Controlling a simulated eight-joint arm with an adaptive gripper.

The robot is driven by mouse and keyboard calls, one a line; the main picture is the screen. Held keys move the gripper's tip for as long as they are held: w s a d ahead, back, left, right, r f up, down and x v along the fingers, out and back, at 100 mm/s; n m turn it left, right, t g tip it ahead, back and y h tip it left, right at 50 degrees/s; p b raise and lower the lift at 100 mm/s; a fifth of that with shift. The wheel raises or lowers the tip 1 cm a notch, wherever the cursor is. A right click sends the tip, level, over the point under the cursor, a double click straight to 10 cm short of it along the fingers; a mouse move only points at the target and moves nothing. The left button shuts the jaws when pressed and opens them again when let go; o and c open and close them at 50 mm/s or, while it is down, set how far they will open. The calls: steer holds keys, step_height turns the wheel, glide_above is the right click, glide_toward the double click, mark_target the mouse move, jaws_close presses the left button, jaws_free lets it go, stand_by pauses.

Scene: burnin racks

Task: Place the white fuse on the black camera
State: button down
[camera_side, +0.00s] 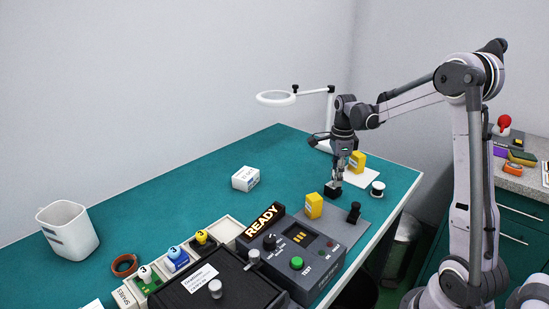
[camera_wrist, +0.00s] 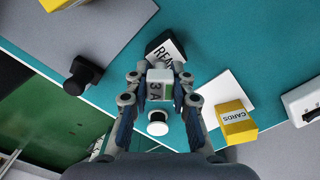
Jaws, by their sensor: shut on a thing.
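My gripper (camera_wrist: 159,88) is shut on a small white fuse (camera_wrist: 159,76), a block marked "3 A", seen between the fingertips in the wrist view. In the side view my gripper (camera_side: 339,177) is low over the far right of the teal table, and the fuse cannot be made out there. What looks like the black camera (camera_side: 353,213), a dark body with a round part, stands on the grey plate, nearer the viewer and apart from my gripper. It also shows at the left in the wrist view (camera_wrist: 84,76).
A black lettered block (camera_side: 333,190) is just below my gripper. A white round knob-like piece (camera_side: 377,189) stands to its right. A yellow card box (camera_side: 357,161) is behind, a yellow block (camera_side: 314,205) on the plate. The READY test box (camera_side: 300,262) fills the front.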

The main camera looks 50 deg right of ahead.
steer(key=shift+f, duration=0.1)
steer(key=c, duration=1.2)
jaws_free()
steer(key=shift+o, duration=0.2)
